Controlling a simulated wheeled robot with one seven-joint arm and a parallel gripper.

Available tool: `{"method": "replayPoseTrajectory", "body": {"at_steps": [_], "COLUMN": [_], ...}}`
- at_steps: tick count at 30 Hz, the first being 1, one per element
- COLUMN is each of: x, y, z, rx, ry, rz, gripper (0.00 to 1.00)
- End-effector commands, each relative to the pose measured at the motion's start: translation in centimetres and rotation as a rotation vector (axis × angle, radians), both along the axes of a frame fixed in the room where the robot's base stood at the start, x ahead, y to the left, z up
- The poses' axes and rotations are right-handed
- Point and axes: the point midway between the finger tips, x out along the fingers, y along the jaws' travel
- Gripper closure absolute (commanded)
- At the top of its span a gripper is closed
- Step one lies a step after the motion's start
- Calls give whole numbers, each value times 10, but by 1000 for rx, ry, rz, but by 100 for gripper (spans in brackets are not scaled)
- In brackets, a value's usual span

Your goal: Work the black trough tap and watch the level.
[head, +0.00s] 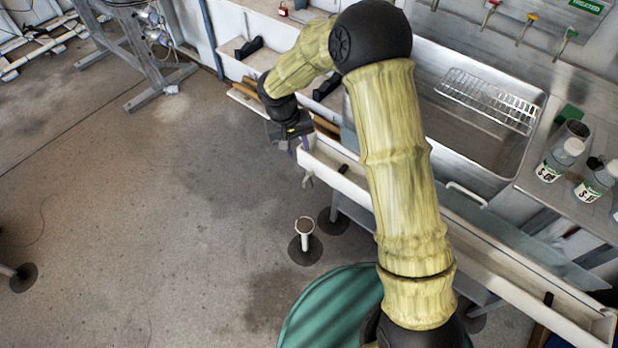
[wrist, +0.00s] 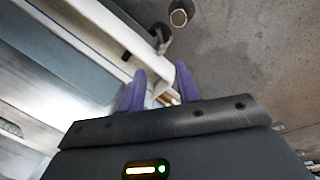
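A long white trough (head: 470,238) runs from the picture centre to the lower right in the head view. A small grey fitting (head: 308,180) hangs at its near-left end; I cannot tell whether it is the tap. A small black piece (head: 343,169) sits on the trough wall, and it also shows in the wrist view (wrist: 126,56). My gripper (head: 303,146) is at the trough's left end. In the wrist view its purple fingers (wrist: 161,70) stand apart, with a pale piece behind the gap. I see no contact. The water level inside the trough cannot be made out.
A green round tub (head: 330,305) stands at the bottom. A steel sink (head: 470,120) and labelled bottles (head: 560,160) are at the right. The floor at left is mostly clear.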

Motion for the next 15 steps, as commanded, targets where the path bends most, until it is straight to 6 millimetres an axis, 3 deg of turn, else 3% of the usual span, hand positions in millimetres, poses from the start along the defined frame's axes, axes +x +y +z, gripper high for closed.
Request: {"method": "replayPoseTrajectory", "body": {"at_steps": [5, 15], "x": [0, 2], "y": [-4, -15], "z": [-17, -74], "rx": [-2, -1], "ry": [4, 5], "rz": [-2, 0], "gripper": [67, 67]}}
